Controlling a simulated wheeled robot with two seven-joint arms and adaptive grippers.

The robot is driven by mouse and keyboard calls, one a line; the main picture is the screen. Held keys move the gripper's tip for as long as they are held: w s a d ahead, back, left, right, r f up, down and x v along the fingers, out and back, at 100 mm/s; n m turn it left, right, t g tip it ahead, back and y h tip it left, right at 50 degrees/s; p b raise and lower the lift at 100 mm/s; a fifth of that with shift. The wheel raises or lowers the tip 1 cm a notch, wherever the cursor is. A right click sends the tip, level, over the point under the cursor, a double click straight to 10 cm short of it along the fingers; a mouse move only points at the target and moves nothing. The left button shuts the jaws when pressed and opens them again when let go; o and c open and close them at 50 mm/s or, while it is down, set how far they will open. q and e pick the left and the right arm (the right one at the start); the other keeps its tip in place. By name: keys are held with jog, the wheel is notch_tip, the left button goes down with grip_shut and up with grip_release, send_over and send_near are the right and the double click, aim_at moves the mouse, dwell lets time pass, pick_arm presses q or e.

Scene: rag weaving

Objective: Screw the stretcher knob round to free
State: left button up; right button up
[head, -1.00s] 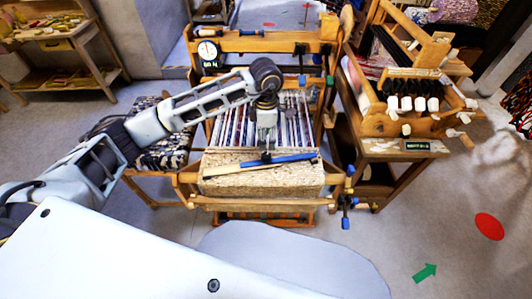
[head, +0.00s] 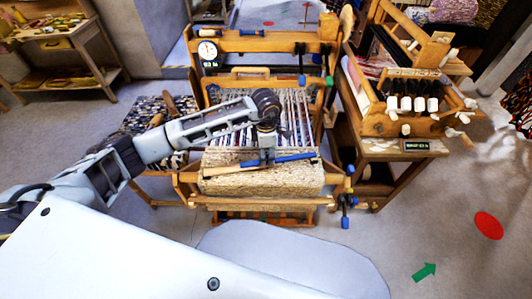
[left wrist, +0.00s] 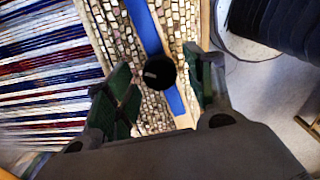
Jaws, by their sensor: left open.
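The stretcher is a bar with a pale wooden part (head: 218,172) and a blue part (head: 295,157), lying across the woven rag cloth (head: 260,182) on the loom. Its round black knob (left wrist: 160,72) shows in the left wrist view, on top of the blue part (left wrist: 146,28). My left gripper (head: 267,161) points down at the middle of the stretcher. In the left wrist view its dark green finger pads are spread, one on each side of the knob, with gaps between pads and knob. The gripper hides the knob in the head view. My right gripper is not in view.
The loom's wooden frame (head: 262,44) stands around the cloth, with a round dial (head: 208,50) at upper left. A side table with a smaller wooden device (head: 420,125) stands at right. A patterned bench (head: 150,110) stands at left.

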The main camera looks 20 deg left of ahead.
pick_arm(q)
jog(key=c, duration=1)
